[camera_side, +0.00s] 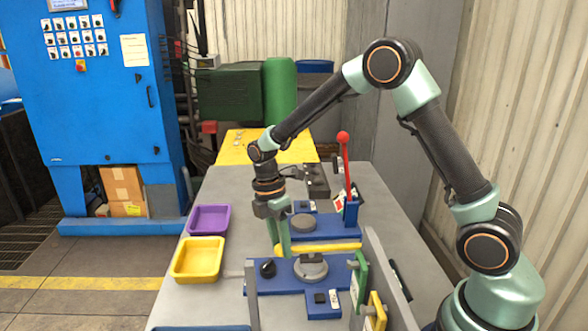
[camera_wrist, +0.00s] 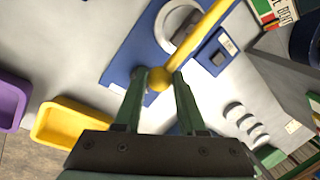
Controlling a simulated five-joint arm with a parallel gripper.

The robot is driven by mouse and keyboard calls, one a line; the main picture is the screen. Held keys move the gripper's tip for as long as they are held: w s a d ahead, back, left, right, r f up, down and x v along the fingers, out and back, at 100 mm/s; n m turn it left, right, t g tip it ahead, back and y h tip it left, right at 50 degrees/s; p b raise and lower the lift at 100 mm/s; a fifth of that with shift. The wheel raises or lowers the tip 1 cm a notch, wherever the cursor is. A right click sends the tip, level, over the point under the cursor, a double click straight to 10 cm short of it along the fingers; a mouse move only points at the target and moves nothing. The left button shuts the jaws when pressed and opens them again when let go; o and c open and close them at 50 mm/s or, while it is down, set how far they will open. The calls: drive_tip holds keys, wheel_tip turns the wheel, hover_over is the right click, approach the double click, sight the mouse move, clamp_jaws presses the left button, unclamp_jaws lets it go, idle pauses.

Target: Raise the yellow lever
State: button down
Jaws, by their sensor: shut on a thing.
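The yellow lever (camera_side: 325,247) lies almost flat in the side view, over the blue panels on the table. In the wrist view the lever (camera_wrist: 207,24) runs from the upper right down to a round knob at its end. My gripper (camera_side: 281,250) points down at the lever's left end. In the wrist view my gripper (camera_wrist: 160,76) has its green fingers on either side of the yellow knob and is shut on it. The contact between fingertips and knob is partly hidden in the side view.
A red lever (camera_side: 347,168) stands upright behind the yellow one. A purple tray (camera_side: 209,220) and a yellow tray (camera_side: 197,260) sit at the table's left. The front blue panel (camera_side: 277,285) carries a black knob and a grey round fitting. Green and yellow upright parts (camera_side: 359,280) stand at the right.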

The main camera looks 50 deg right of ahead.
drive_tip(key=shift+d+r, duration=0.15)
drive_tip(key=shift+r, duration=0.6)
drive_tip(key=s+d+r, duration=1.2)
drive_tip(key=s+r, duration=0.1)
drive_tip(key=r, duration=0.3)
drive_tip(key=shift+s+d+r+t+y, duration=0.2)
drive_tip(key=shift+d+t+y, duration=0.1)
drive_tip(key=shift+d+y, duration=0.1)
drive_tip(key=c, duration=0.5)
unclamp_jaws()
drive_tip(key=shift+w, duration=0.1)
drive_tip(key=shift+w+r, duration=0.1)
wheel_tip(320, 180, up, 12)
drive_tip(key=w, duration=0.1)
drive_tip(key=shift+w+d, duration=0.3)
